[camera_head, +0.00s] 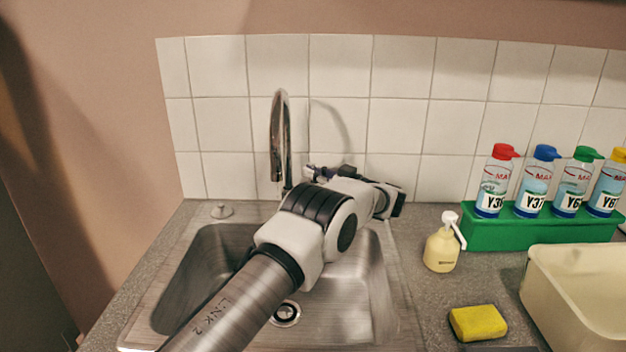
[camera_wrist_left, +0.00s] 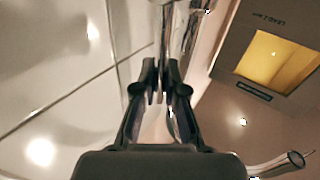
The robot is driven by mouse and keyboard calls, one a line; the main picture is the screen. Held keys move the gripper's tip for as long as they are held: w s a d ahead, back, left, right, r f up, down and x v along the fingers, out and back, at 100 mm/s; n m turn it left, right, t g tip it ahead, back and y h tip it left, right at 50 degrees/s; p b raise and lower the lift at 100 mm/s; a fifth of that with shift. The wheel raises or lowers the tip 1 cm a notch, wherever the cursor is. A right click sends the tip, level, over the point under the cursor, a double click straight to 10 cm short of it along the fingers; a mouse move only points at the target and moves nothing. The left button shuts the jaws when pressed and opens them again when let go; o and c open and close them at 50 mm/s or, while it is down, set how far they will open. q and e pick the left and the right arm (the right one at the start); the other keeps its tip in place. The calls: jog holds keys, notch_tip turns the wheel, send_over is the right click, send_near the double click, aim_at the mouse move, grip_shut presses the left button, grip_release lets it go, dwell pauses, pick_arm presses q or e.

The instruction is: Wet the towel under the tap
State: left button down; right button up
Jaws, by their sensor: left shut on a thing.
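The chrome tap (camera_head: 280,130) rises with a curved neck behind the sink (camera_head: 190,270). My left arm reaches across the sink, and its gripper (camera_head: 318,172) is beside the tap's base, partly hidden behind my arm. In the left wrist view, the fingers of my left gripper (camera_wrist_left: 161,75) are closed together at a shiny chrome part of the tap (camera_wrist_left: 180,35). The exact contact is small and unclear. The curved end of a chrome pipe (camera_wrist_left: 280,165) shows at lower right there. No towel is visible, and no water stream can be seen. My right gripper is out of view.
Right of the sink stand a yellow soap dispenser (camera_head: 442,248), a yellow sponge (camera_head: 478,322) and a cream basin (camera_head: 575,280). A green rack (camera_head: 485,236) with several labelled bottles stands against the tiles. The drain (camera_head: 286,313) shows in the sink.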

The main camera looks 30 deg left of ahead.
pick_arm(q)
jog(key=shift+s+d, duration=0.1)
jog(key=shift+s, duration=0.05)
jog(key=c, duration=1.2)
grip_release()
jog(key=d, duration=0.7)
jog(key=shift+d+f, duration=0.2)
jog(key=shift+f, duration=0.15)
